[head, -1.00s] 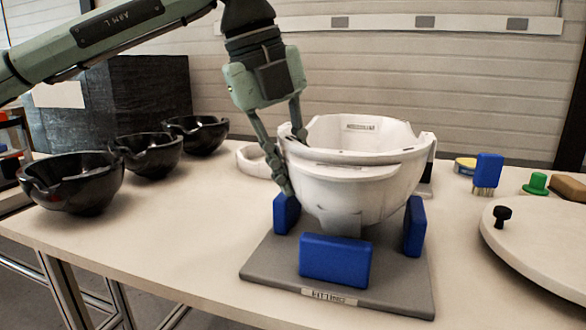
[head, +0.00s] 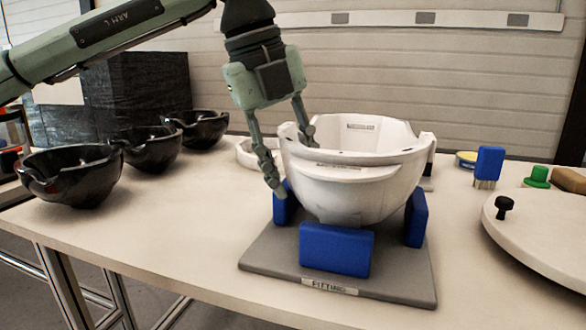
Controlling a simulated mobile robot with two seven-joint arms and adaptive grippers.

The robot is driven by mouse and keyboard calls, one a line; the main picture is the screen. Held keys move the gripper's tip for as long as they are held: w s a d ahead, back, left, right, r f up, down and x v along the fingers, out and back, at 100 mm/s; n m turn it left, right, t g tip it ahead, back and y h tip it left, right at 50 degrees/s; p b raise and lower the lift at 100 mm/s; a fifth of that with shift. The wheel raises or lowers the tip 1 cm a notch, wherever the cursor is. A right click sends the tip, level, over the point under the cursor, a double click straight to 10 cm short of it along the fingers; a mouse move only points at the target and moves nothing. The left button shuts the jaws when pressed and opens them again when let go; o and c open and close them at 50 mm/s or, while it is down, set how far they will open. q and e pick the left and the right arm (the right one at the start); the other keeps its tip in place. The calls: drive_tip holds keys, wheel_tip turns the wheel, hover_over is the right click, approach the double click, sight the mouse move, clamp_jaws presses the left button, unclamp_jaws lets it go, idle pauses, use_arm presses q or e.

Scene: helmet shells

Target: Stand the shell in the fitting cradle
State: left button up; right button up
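The white helmet shell (head: 360,187) sits open side up between the blue pads of the fitting cradle, its rim roughly level. The cradle is a grey plate (head: 262,268) with a "FITTING" label and blue pads around the shell. My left gripper (head: 291,162) is over the shell's left rim, one finger outside the wall and the other reaching inside. Its fingers are spread, with a visible gap between the outer finger and the wall. The inner fingertip is partly hidden by the rim. My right gripper is not in view.
Several black shells (head: 72,173) stand in a row at the left of the table. A white ring-like object (head: 245,152) lies behind the cradle.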

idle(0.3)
use_arm(q)
drive_tip(key=v, duration=1.2)
drive_tip(key=shift+s+f, duration=0.1)
drive_tip(key=shift+s, duration=0.05)
